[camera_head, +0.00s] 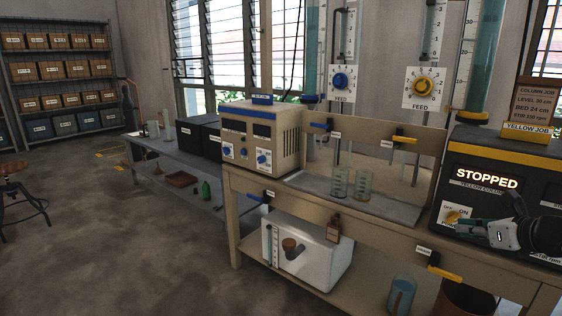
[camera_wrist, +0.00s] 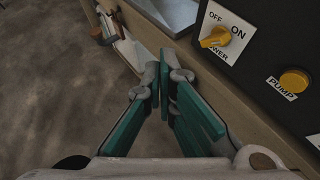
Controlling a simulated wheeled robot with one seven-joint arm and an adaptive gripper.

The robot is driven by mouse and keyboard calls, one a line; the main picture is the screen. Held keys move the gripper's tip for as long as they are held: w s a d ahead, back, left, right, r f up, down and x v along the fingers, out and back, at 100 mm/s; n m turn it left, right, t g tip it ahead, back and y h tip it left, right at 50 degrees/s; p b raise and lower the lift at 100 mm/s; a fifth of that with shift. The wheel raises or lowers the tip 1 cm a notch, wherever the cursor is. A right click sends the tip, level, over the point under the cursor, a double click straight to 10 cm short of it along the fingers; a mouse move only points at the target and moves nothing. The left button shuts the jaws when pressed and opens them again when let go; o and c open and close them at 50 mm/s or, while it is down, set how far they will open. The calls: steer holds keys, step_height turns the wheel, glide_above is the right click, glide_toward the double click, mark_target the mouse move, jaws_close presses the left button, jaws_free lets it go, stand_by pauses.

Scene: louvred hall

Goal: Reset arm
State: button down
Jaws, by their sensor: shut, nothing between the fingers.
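My gripper (camera_head: 476,229) is in front of the black control box (camera_head: 480,160) at the right in the head view. In the wrist view my gripper (camera_wrist: 163,90) has its teal-padded fingers brought together at the tips, with nothing held between them. The yellow power knob (camera_wrist: 214,37) on its OFF/ON plate lies beyond and to the right of the fingertips, apart from them. A round yellow pump button (camera_wrist: 294,80) is further right. The box's lit display (camera_head: 487,178) reads STOPPED.
The workbench (camera_head: 330,215) holds two glass beakers (camera_head: 352,184) and a beige control unit (camera_head: 262,137). Below are a white tank (camera_head: 310,255) and a blue-tinted beaker (camera_head: 402,293). Feed columns stand behind. Open floor (camera_head: 110,250) lies to the left.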

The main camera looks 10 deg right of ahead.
steer(key=s+a+r+n+g+y, duration=0.3)
steer(key=a+n, duration=0.5)
steer(key=a, duration=0.6)
steer(key=a+r+n+g+y, duration=0.25)
steer(key=a+r+n, duration=0.4)
steer(key=a, duration=0.75)
steer(key=s+a+f+n+g+h, duration=0.1)
steer(key=s+a+f+n+g, duration=0.15)
steer(key=s+a+n, duration=0.5)
steer(key=s+a+f+n+g+h, duration=0.1)
steer(key=s+a+n+g+h, duration=0.2)
steer(key=s+n, duration=0.85)
steer(key=s+d+n+h, duration=0.2)
steer(key=s+d+n, duration=0.15)
steer(key=s, duration=0.45)
step_height(320, 180, up, 25)
steer(key=m+t+p, duration=0.1)
steer(key=t+p, duration=0.2)
steer(key=p, duration=2.1)
steer(key=shift+d, duration=0.15)
steer(key=shift+w+d+r, duration=0.1)
steer(key=shift+w, duration=0.05)
